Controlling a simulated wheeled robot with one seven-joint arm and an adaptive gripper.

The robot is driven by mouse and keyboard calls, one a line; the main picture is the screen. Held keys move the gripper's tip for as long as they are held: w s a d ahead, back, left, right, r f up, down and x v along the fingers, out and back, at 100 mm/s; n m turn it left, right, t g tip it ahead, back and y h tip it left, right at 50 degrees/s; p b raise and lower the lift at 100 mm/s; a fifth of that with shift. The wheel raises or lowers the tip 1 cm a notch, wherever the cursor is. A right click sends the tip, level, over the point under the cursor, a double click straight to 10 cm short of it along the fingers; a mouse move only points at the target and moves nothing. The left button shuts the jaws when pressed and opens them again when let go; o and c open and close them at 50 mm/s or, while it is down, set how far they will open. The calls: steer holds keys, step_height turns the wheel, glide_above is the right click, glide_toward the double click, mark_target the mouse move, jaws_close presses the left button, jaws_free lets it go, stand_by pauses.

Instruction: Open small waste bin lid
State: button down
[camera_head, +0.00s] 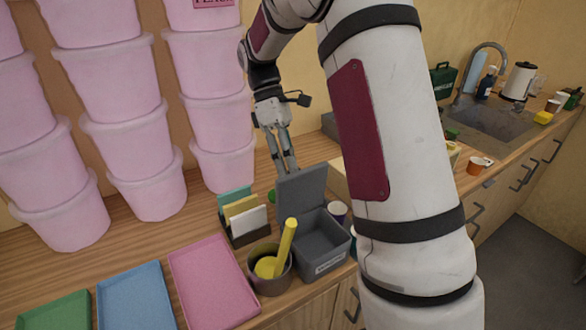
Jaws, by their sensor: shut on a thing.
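The small waste bin (323,255) is a grey box with a label on its front, standing on the wooden counter near the front edge. Its lid (301,187) stands up, raised at the back, so the inside of the bin shows. My gripper (287,165) reaches down from above and behind the lid. Its fingertips are at the lid's top edge and look shut on it. The exact contact of the fingers is partly hidden by the lid.
A round pot (269,275) with a yellow-handled tool stands left of the bin. A card holder (246,224) is behind it. Pink (214,280), blue (136,299) and green (54,313) trays lie left. Stacked pink tubs (147,190) line the wall. A cup (338,210) is close right of the bin.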

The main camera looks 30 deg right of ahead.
steer(key=shift+w+d+f+b, duration=0.15)
steer(key=shift+w+f, duration=0.25)
steer(key=shift+f, duration=0.35)
steer(key=shift+w+d+f+b, duration=0.15)
steer(key=shift+w+f, duration=0.25)
steer(key=shift+f, duration=0.3)
steer(key=c, duration=1.2)
jaws_free()
steer(key=shift+w+d+f, duration=0.1)
steer(key=shift+d, duration=0.05)
steer(key=shift+c, duration=0.6)
steer(key=shift+r, duration=0.2)
steer(key=shift+r, duration=0.1)
step_height(320, 180, up, 10)
steer(key=shift+a, duration=0.35)
